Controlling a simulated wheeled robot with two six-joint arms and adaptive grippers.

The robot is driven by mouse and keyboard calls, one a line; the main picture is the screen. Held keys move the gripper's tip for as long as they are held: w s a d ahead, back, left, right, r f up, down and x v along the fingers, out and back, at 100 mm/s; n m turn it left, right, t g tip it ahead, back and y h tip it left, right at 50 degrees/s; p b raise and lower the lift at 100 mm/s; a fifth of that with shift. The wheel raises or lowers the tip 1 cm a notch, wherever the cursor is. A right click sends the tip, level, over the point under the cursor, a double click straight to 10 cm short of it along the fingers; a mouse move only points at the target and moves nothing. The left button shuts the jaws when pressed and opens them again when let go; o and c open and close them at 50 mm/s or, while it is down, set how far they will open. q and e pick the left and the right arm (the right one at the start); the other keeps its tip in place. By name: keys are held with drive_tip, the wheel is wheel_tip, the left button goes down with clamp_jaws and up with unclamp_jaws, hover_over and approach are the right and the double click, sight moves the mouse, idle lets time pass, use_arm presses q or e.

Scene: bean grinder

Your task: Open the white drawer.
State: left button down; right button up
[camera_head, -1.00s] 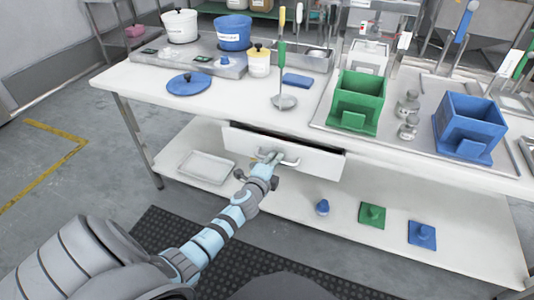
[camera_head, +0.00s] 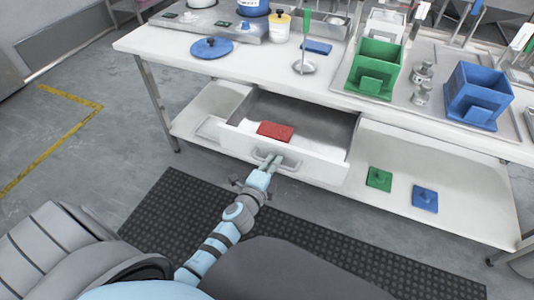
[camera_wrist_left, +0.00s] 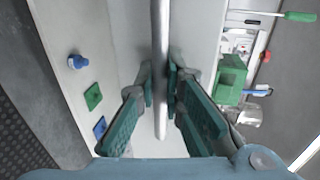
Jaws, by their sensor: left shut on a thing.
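The white drawer (camera_head: 316,168) under the white table is pulled well out in the head view. A red flat object (camera_head: 275,131) lies inside it. My left gripper (camera_head: 269,165) is at the drawer's front, shut on its handle (camera_head: 290,162). In the left wrist view the handle is a grey bar (camera_wrist_left: 160,70) running between the fingers of my left gripper (camera_wrist_left: 161,95). My right gripper is not in view.
Above, the tabletop (camera_head: 290,85) holds a blue lid (camera_head: 211,47), a green bin (camera_head: 375,68) and a blue bin (camera_head: 477,95). Green (camera_head: 379,179) and blue (camera_head: 425,198) lids lie on the lower shelf. A dark mat (camera_head: 180,210) covers the floor in front.

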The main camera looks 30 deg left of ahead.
use_arm(q)
drive_tip(key=shift+s, duration=0.1)
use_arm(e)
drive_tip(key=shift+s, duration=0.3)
use_arm(q)
drive_tip(key=c, duration=2)
unclamp_jaws()
drive_tip(key=shift+o, duration=0.2)
drive_tip(key=v, duration=1.2)
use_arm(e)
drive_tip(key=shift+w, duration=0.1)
